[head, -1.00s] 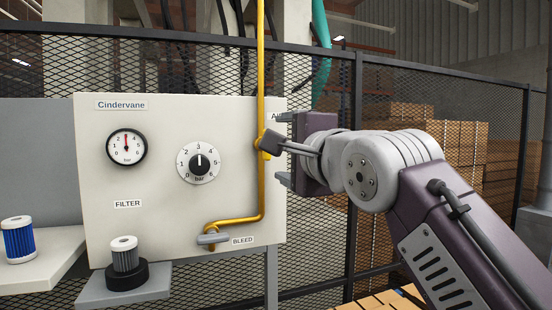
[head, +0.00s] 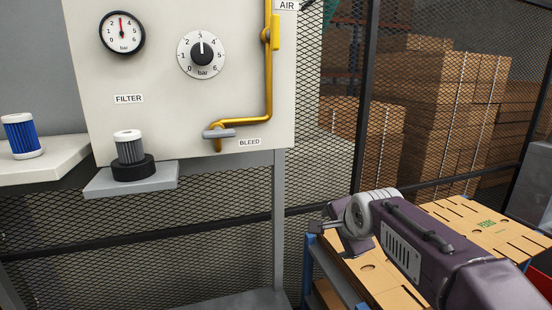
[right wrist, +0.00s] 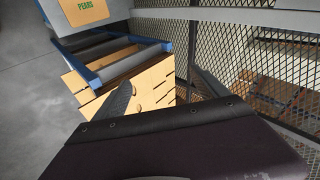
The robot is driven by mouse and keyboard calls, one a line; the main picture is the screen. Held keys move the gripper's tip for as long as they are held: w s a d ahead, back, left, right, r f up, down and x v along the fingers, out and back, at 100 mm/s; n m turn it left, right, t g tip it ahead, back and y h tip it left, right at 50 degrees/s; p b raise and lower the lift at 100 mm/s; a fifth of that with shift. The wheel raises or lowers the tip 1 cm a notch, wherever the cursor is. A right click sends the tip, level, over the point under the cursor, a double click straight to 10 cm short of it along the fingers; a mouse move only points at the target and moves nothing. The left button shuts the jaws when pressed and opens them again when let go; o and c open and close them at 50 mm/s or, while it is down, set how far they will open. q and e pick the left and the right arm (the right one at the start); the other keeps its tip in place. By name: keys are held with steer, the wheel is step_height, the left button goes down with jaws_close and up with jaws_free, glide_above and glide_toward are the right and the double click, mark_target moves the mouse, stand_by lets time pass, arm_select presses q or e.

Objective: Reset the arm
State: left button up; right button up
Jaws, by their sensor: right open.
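My right arm reaches in from the lower right of the head view. Its gripper (head: 330,228) is low, right of the panel's support post and in front of the mesh fence, clear of the panel. In the right wrist view the two fingers (right wrist: 163,92) stand well apart with nothing between them. The fingertips are small and partly hidden by the wrist in the head view. My left gripper is not in view.
The cream panel (head: 183,80) carries a gauge (head: 122,33), a dial (head: 202,54) and a yellow pipe with a yellow handle (head: 275,32). A grey filter (head: 130,147) sits below; a blue-and-white filter (head: 22,136) stands left. Cardboard (head: 465,215) lies beside my arm.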

steer(key=s+d+f+n+g+b, duration=0.15)
steer(key=s+f, duration=0.25)
steer(key=f, duration=0.4)
steer(key=s+d+f+n+g, duration=0.15)
steer(key=s+f, duration=0.25)
steer(key=f, duration=0.4)
steer(key=s+f+n+g, duration=0.5)
steer(key=s+f+n, duration=0.5)
steer(key=s+f, duration=0.3)
steer(key=shift+s+n, duration=0.3)
steer(key=shift+s, duration=0.9)
